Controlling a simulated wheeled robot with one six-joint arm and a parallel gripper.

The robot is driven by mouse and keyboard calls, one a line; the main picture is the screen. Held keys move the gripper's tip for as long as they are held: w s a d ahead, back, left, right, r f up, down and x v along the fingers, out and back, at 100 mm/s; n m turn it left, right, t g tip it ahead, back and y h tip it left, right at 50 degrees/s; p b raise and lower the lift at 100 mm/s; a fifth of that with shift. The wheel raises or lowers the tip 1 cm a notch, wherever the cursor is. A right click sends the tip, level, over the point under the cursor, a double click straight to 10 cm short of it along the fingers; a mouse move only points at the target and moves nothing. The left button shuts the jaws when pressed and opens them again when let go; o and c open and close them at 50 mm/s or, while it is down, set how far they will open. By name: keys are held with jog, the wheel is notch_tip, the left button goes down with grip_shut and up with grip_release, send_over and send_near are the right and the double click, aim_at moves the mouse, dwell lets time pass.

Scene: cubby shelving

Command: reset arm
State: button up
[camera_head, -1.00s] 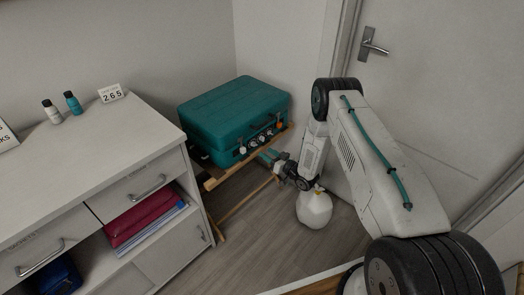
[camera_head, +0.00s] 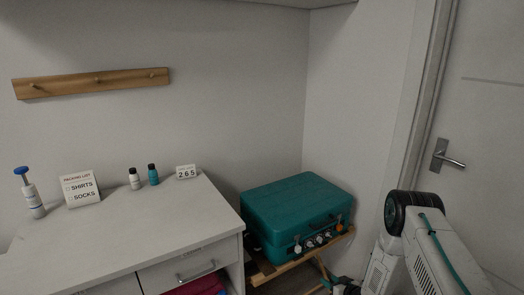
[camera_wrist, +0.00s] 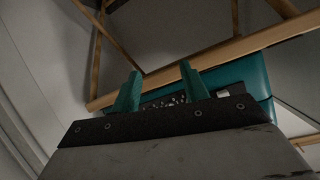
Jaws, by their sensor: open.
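My gripper (camera_wrist: 158,88) shows in the wrist view with its two teal fingers apart and nothing between them. Beyond the fingers are the teal suitcase (camera_wrist: 241,76) and the wooden bars of its stand (camera_wrist: 215,54). In the head view the teal suitcase (camera_head: 297,209) lies closed on the wooden rack (camera_head: 290,264), with several small dials or locks on its front. My arm (camera_head: 425,250) stands at the lower right, right of the suitcase.
A white dresser (camera_head: 120,240) stands at left with two small bottles (camera_head: 153,175), a number block (camera_head: 186,172), a packing list sign (camera_head: 81,188) and a pump bottle (camera_head: 33,196). A peg rail (camera_head: 92,83) hangs above. A door (camera_head: 485,130) is close on the right.

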jog(key=s+d+r+m+g+h, duration=0.1)
jog(key=s+d+r+g+h, duration=0.1)
jog(key=s+r+g, duration=0.45)
jog(key=s+d+r+g+h, duration=0.1)
jog(key=s+d+r+h, duration=0.15)
jog(key=r, duration=0.75)
jog(key=s+d+r+m+g+h, duration=0.1)
jog(key=s+d+r+g+h, duration=0.15)
jog(key=s+r, duration=0.45)
jog(key=s+a+r, duration=0.3)
jog(key=s+r, duration=0.7)
jog(key=r, duration=0.1)
jog(key=s+a+r+y, duration=0.1)
jog(key=s+a+r, duration=0.3)
jog(key=s+r, duration=0.6)
jog(key=s+a+r, duration=0.3)
jog(key=s+r, duration=0.7)
jog(key=r, duration=0.2)
jog(key=shift+s+a+r+g, duration=0.15)
jog(key=shift+a+r+g, duration=0.15)
jog(key=shift+a, duration=0.05)
